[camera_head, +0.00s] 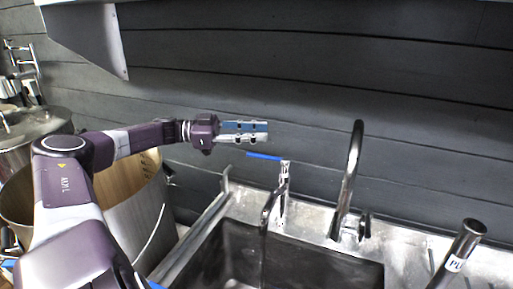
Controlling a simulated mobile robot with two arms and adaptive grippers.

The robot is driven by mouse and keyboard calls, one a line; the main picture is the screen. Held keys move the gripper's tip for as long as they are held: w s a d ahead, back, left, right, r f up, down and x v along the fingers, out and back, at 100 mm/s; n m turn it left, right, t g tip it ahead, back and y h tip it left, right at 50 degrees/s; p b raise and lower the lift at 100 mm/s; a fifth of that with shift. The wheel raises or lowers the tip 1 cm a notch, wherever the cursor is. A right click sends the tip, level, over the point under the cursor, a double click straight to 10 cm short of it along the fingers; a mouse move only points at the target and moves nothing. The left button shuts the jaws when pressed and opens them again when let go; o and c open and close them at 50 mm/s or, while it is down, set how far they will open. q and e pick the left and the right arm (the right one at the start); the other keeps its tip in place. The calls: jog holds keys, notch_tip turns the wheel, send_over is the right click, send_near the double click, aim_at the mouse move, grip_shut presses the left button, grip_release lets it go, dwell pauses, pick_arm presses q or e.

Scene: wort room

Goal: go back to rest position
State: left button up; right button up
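My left arm comes in from the left and stretches to the right over a large round vessel. My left gripper (243,131) is in front of the grey plank wall, above and behind the sink. Its blue and light grey fingers point to the right. I see no object in it. The fingers overlap at this angle, so I cannot tell whether they are open or shut. My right gripper is out of view.
A steel sink (405,262) with a dark basin lies below. A tall curved tap (352,175) and a smaller tap (283,188) with a blue lever rise from it. A labelled dark cylinder (461,250) stands right. The large vessel (139,222) is left. A bracket (90,35) hangs above.

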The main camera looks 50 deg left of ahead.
pick_arm(q)
jog(key=shift+r, duration=1.2)
